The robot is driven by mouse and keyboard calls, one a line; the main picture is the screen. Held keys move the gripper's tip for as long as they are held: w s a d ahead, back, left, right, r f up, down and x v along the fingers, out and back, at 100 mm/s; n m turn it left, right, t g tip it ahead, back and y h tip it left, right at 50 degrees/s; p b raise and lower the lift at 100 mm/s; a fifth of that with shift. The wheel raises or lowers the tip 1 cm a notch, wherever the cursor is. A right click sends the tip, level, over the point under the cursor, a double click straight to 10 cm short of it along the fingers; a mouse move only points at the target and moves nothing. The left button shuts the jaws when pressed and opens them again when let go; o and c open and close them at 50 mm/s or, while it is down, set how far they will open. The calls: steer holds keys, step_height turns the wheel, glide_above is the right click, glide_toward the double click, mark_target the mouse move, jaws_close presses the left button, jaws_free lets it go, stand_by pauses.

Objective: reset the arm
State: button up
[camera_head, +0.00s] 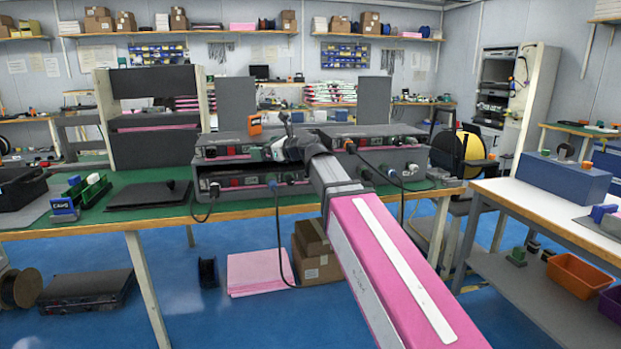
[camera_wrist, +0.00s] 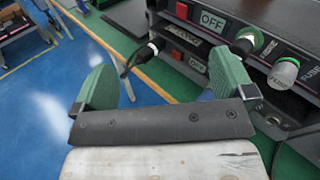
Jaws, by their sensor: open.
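My gripper (camera_wrist: 160,90) shows in the wrist view with its two green fingers wide apart and nothing between them. In the head view my pink arm reaches forward to the stacked grey transceivers (camera_head: 232,195) on the green-topped workbench (camera_head: 158,222). In the wrist view the transceiver fronts (camera_wrist: 190,62) stand close beside my right finger, with red switches, OFF labels and plugged cables. I cannot tell whether that finger touches them.
Black cables (camera_head: 278,240) hang from the transceivers over the bench's front edge. A green bin (camera_head: 95,190) and a dark flat case (camera_head: 148,195) lie at left on the bench. A white table (camera_head: 540,205) with a blue box (camera_head: 563,178) stands at right.

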steer(key=s+d+f+n+g+h, duration=0.15)
steer(key=d+f+n, duration=0.3)
steer(key=f, duration=0.55)
steer(key=s+d+f+n+g+h, duration=0.1)
steer(key=d+f+n+h, duration=0.2)
steer(key=d+f, duration=0.5)
steer(key=s+d+f+n+g+h, duration=0.1)
steer(key=s+d+f+n+h, duration=0.2)
steer(key=f, duration=0.8)
steer(key=s+d+f+n+g+h, duration=0.2)
steer(key=s+d+f+n, duration=0.3)
steer(key=d+f, duration=0.3)
steer(key=s+d+f+n+g+h, duration=0.3)
steer(key=s+d+f+n, duration=0.3)
steer(key=f, duration=0.5)
steer(key=s+d+h, duration=0.1)
steer(key=s+d, duration=0.1)
steer(key=d, duration=0.1)
steer(key=shift+d, duration=0.15)
steer(key=shift+n+h, duration=0.25)
